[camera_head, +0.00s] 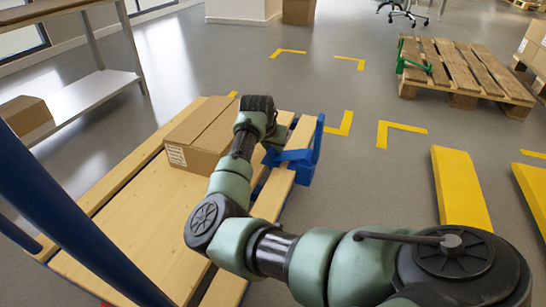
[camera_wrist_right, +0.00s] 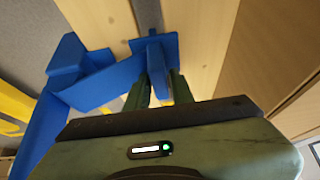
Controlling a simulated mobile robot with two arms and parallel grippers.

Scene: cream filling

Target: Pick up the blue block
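The blue block (camera_head: 299,157) sits at the far right corner of the wooden-topped cart (camera_head: 130,245), against blue frame parts of the same colour. In the right wrist view a blue block-like piece (camera_wrist_right: 155,48) lies just past my right gripper (camera_wrist_right: 162,82). My right gripper's green fingers stand a little apart, with blue showing in the gap; whether they press on it I cannot tell. In the head view my right gripper (camera_head: 277,138) is partly hidden behind its wrist, close to the blue block. My left gripper is not in view.
A cardboard box (camera_head: 200,140) lies on the cart, left of my right wrist. A blue bar (camera_head: 75,235) crosses the near left. A metal shelf (camera_head: 85,105) holds another box (camera_head: 25,115). A wooden pallet (camera_head: 465,72) and yellow blocks (camera_head: 460,190) lie right. The grey floor between is clear.

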